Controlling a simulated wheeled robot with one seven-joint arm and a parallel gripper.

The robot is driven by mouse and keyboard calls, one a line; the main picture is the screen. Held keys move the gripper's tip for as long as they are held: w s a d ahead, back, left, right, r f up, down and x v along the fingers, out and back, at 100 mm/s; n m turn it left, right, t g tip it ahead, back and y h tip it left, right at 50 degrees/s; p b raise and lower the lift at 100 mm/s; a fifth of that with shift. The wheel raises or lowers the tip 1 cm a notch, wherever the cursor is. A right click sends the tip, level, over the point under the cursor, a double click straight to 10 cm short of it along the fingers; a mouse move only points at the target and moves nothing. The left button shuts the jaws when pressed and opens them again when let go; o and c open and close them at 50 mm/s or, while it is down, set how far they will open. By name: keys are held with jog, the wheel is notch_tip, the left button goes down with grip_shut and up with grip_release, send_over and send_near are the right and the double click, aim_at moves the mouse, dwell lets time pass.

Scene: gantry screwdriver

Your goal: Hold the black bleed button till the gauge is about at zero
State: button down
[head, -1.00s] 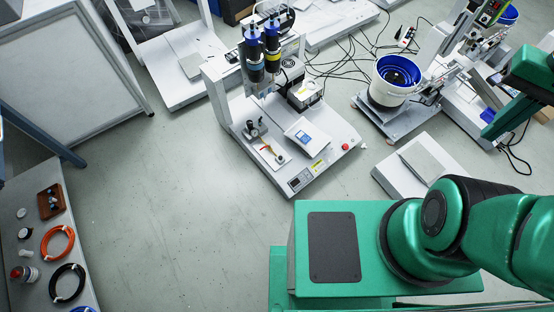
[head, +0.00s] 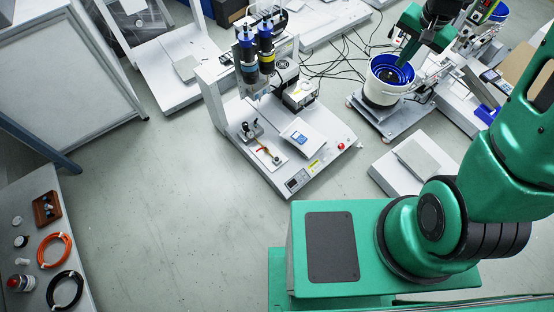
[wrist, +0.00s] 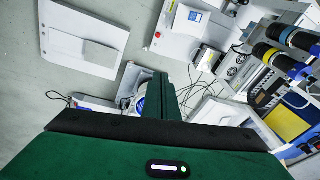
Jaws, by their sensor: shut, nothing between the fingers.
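The gantry screwdriver machine (head: 322,163) stands on the floor at the middle of the head view. A small regulator with a round gauge (head: 246,127) sits at the left of its base, near a small part with a red lever (head: 263,150). The gauge reading and the black bleed button are too small to make out. My gripper (head: 402,60) is shut and empty at the upper right, in front of the blue-lined bowl feeder in the picture and well apart from the gauge. Its fingers also show in the wrist view (wrist: 166,90).
The bowl feeder (head: 381,97) stands right of the machine, with loose cables behind. Two screwdriver bodies (head: 247,57) hang from the gantry. A low white plate (head: 390,180) lies on the floor. Clear floor lies left of the machine. A side table (head: 92,291) holds coiled hoses.

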jog(key=w+a+f+m+t+y, duration=0.1)
jog(key=w+a+f, duration=0.7)
jog(key=w+f, duration=0.3)
jog(key=w+a+f+m+t+y, duration=0.1)
jog(key=w+a+f+y, duration=0.1)
jog(key=a+f, duration=0.7)
jog(key=w+a+f+m+y, duration=0.15)
jog(key=a+f, duration=0.45)
jog(key=f, duration=0.6)
jog(key=m+t+y, duration=0.2)
jog(key=m, duration=0.5)
send_over(277, 159)
notch_tip(277, 159, down, 24)
jog(key=shift+s+d+n, duration=0.2)
jog(key=shift+d+n, duration=0.05)
jog(key=shift+d, duration=0.15)
jog(key=shift+f, duration=0.1)
jog(key=shift+f, duration=4.3)
jog(key=shift+f, duration=0.15)
jog(key=shift+f, duration=0.2)
